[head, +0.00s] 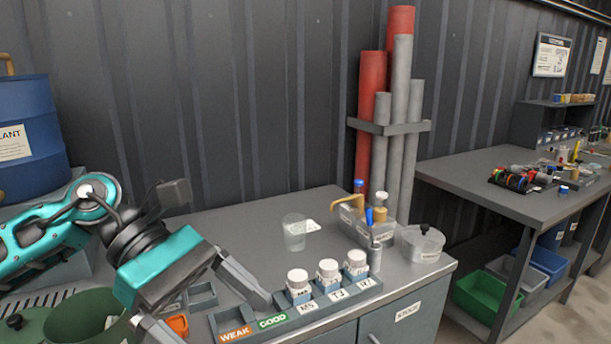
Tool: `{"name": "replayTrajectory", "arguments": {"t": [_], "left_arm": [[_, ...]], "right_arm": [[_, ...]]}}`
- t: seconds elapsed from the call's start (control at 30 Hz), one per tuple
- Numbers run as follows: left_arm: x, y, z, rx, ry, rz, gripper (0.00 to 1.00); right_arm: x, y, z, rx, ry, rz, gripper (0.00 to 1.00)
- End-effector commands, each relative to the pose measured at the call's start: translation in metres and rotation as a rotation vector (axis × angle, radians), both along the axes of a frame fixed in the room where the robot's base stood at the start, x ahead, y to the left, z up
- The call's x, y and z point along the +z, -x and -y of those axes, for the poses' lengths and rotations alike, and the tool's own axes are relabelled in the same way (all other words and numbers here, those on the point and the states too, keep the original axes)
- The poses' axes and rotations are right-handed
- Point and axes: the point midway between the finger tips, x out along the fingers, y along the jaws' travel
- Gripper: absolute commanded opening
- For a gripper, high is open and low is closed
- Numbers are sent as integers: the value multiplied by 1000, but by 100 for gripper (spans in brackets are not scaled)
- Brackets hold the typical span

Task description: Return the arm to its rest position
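My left arm, teal and black, comes in from the left. Its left gripper (222,322) points down and to the right over the front of the grey workbench (240,225). The two grey fingers are spread wide apart, and I see nothing held between them. The lower finger runs out of the bottom of the picture. One fingertip is near the left part of a grey rack (308,309) with an orange WEAK label and a green GOOD label. My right arm and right gripper are not in view.
Three white-capped bottles (328,272) stand in the rack. A green container (85,318) and blue drum (27,135) are left. Pipes (398,110) stand against the wall.

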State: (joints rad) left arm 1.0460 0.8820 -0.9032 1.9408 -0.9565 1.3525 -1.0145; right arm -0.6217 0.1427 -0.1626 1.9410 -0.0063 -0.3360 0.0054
Motion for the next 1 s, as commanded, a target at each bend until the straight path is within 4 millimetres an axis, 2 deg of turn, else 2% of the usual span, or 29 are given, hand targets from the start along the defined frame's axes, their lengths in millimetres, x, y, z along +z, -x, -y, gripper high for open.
{"name": "replayTrajectory", "arguments": {"t": [0.03, 0.1, 0.2, 0.33, 0.47, 0.57, 0.67, 0.77, 0.87, 0.9, 1.0], "left_arm": [[-1, 4, 19, 40, 96, -112, 99], [4, 5, 40, 110, 220, -266, 99], [12, 0, 60, 220, 389, -509, 99], [17, -18, 71, 374, 592, -856, 99], [5, -45, 65, 541, 778, -1233, 99], [-20, -68, 50, 679, 912, -1536, 99], [-60, -84, 29, 820, 1040, -1848, 99], [-114, -90, 4, 968, 1169, -2162, 99], [-179, -80, -23, 1125, 1302, -2475, 99], [-206, -71, -33, -1172, -1339, 2564, 99], [-267, -39, -54, -1065, -1191, 2293, 99]], "right_arm": [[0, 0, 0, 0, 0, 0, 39], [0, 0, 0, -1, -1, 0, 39], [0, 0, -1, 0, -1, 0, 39], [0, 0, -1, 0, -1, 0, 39], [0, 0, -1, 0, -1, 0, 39], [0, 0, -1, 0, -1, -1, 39], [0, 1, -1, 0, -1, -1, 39], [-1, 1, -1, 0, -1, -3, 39], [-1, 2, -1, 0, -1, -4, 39], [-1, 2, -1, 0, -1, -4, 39], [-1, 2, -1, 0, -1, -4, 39]]}}
